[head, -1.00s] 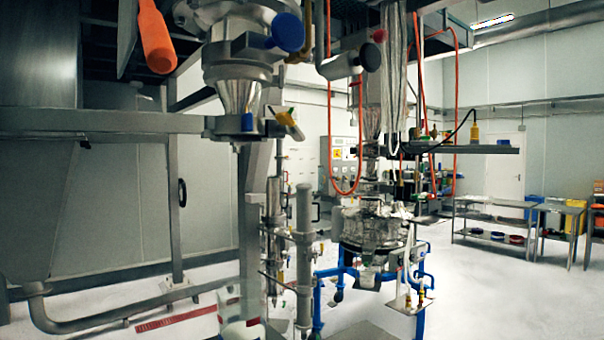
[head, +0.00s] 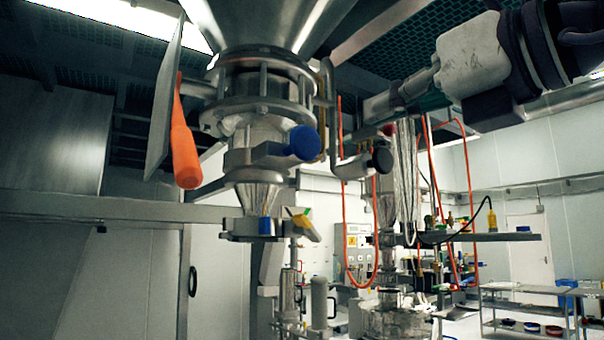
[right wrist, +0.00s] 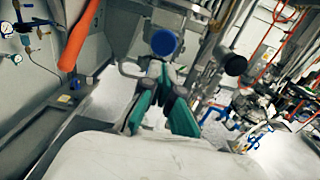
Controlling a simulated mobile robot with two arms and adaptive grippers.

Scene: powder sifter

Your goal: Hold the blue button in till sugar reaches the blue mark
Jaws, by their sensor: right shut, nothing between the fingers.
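The round blue button (head: 303,142) sticks out from the metal valve body under the hopper, in the middle of the head view. It also shows in the right wrist view (right wrist: 165,42), just beyond the fingertips. My right gripper (head: 370,108) comes in from the upper right of the head view, right of and above the button. It is shut and empty; its teal-padded fingers also show in the right wrist view (right wrist: 163,78). I see no contact with the button. My left gripper is out of view.
A black knob (head: 382,159) sits right of the blue button. An orange handle (head: 184,150) hangs to its left. A yellow-and-green lever (head: 301,222) is below. Orange hoses (head: 345,240) hang behind. Steel tables (head: 525,300) stand far right.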

